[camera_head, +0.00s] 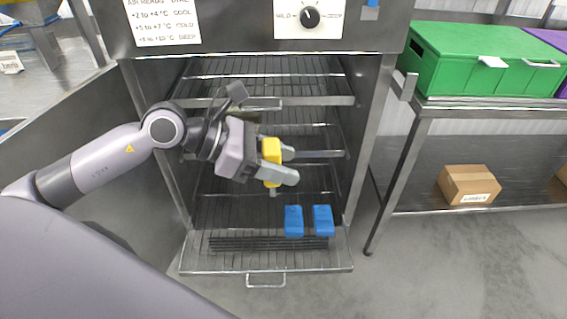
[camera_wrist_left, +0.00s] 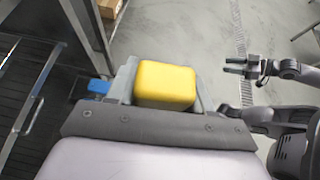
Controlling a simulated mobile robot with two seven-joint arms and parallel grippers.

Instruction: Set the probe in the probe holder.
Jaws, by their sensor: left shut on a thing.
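My left gripper (camera_head: 288,165) is shut on a yellow block-like thing (camera_head: 271,160), which I take to be the probe. It is held in front of the open rack cabinet, above the low front shelf. A short grey tip shows just below it. The yellow body also shows between the fingers in the left wrist view (camera_wrist_left: 165,84). My right gripper (camera_wrist_left: 243,68) is small in the left wrist view, with its fingers apart and empty. I cannot tell for sure which thing is the probe holder; a small blue piece (camera_head: 370,8) sits on the cabinet's top panel.
Two blue blocks (camera_head: 293,221) (camera_head: 323,220) stand on the lowest wire shelf, below my left gripper. The cabinet (camera_head: 375,110) has side walls close by and a dial (camera_head: 310,17) above. A green crate (camera_head: 480,62) and a cardboard box (camera_head: 468,185) are on the right rack.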

